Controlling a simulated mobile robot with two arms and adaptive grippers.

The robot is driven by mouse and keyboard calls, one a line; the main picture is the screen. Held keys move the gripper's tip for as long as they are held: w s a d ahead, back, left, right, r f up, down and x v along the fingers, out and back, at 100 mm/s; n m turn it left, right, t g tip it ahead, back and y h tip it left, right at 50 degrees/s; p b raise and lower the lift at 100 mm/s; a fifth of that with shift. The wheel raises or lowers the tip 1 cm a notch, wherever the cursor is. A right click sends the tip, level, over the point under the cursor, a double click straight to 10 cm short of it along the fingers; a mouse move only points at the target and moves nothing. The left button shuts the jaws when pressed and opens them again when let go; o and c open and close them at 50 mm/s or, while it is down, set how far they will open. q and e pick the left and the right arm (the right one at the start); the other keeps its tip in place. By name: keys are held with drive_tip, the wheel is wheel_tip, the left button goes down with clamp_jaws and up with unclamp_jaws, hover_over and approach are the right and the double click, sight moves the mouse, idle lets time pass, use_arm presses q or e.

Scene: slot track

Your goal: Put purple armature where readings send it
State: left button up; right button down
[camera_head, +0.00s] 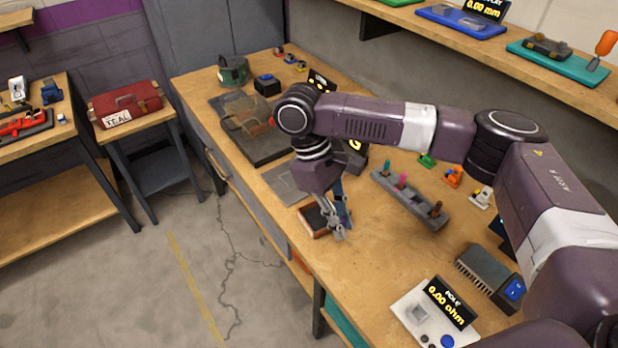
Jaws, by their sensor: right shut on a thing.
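My right gripper (340,230) reaches down over the workbench, with its fingers close together on a slim blue piece (341,203), mostly hidden by the fingers. Whether this is the purple armature I cannot tell. A small brown and black block (314,221) lies on the bench just left of the fingertips. A grey slotted track (412,202) stands to the right, holding several small upright pieces, one of them pink (402,180). My left gripper is not in view.
A grey finned box (487,272) with a blue switch stands at the right. A dark tray (262,150) and a flat grey plate (284,185) lie left of my arm. Small coloured parts (454,176) stand behind the track. The bench between track and meter is clear.

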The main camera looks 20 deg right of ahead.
use_arm(q)
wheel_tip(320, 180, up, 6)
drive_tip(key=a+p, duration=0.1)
drive_tip(key=p, duration=0.5)
use_arm(e)
drive_tip(key=w+f+n+t, duration=0.3)
drive_tip(key=w+n+t, duration=0.4)
drive_tip(key=w+n, duration=1)
drive_tip(key=s+f+n+b, duration=0.1)
drive_tip(key=b, duration=0.1)
drive_tip(key=s+f+n+b, duration=0.1)
drive_tip(key=f+b, duration=0.1)
drive_tip(key=s+f+n+b, duration=0.1)
drive_tip(key=b, duration=0.1)
drive_tip(key=shift+s+a+f, duration=0.15)
drive_tip(key=shift+a+f, duration=0.25)
drive_tip(key=shift+f, duration=1.5)
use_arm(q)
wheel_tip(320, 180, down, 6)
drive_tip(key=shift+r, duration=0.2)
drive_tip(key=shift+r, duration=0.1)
use_arm(e)
drive_tip(key=shift+f, duration=0.15)
drive_tip(key=c, duration=1.9)
unclamp_jaws()
